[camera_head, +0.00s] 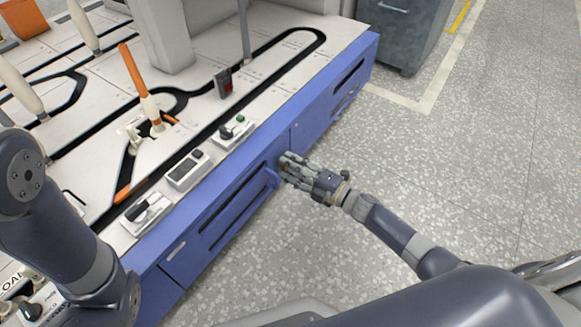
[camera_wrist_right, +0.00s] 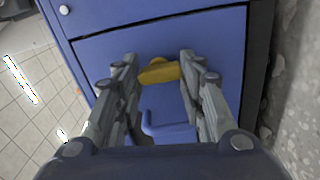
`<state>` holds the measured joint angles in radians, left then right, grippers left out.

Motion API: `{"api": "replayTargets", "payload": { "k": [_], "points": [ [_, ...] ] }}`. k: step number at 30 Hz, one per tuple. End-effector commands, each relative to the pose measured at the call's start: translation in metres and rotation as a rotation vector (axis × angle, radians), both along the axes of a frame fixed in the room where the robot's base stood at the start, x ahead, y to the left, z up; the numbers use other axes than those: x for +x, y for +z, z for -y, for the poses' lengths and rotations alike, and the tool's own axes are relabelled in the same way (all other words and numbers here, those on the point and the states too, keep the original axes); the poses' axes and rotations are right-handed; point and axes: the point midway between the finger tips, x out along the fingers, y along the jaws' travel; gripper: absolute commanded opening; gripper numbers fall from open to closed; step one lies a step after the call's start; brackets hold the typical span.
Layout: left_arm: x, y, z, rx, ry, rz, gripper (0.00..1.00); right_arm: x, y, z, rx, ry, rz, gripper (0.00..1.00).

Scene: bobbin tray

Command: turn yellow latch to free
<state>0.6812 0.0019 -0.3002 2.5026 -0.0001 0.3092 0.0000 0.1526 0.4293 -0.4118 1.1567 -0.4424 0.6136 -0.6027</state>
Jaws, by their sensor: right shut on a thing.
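The yellow latch (camera_wrist_right: 160,72) is on the blue front panel of the cabinet, and in the right wrist view it lies nearly crosswise. My right gripper (camera_head: 289,168) is at the blue side of the machine in the head view, and its fingers hide the latch there. In the right wrist view my right gripper's fingers (camera_wrist_right: 158,70) stand on both sides of the latch, shut on it. My left arm comes in from the left in the head view, but its gripper is not in view.
A blue handle (camera_wrist_right: 168,126) sticks out of the panel below the latch in the wrist view. Control boxes (camera_head: 188,170) line the edge of the white machine top. A dark grey cabinet (camera_head: 403,35) stands at the back. The speckled floor at right is clear.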

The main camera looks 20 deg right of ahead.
Motion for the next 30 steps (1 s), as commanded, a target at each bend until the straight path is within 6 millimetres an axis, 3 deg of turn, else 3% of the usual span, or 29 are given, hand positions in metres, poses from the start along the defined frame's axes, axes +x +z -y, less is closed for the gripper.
{"api": "replayTargets", "payload": {
  "k": [7,8,11,23,30],
  "points": [
    [0.003,0.001,0.001,0.0,0.001,-0.006,0.4,0.0,-0.001,0.0,-0.001,-0.001,-0.002,0.13],
    [0.004,0.001,0.001,0.0,0.001,-0.006,0.4,0.0,-0.001,0.0,-0.001,-0.001,-0.002,0.39],
    [0.004,0.001,0.001,0.001,0.001,-0.007,0.4,0.0,-0.001,0.0,-0.001,-0.001,-0.002,0.58],
    [-0.001,0.001,-0.001,-0.003,-0.002,0.004,0.4,-0.004,-0.001,0.003,0.0,-0.001,-0.003,0.58],
    [0.001,0.001,0.0,-0.001,0.0,0.0,0.4,-0.036,-0.002,0.028,-0.001,0.0,-0.006,0.58]
  ]
}}
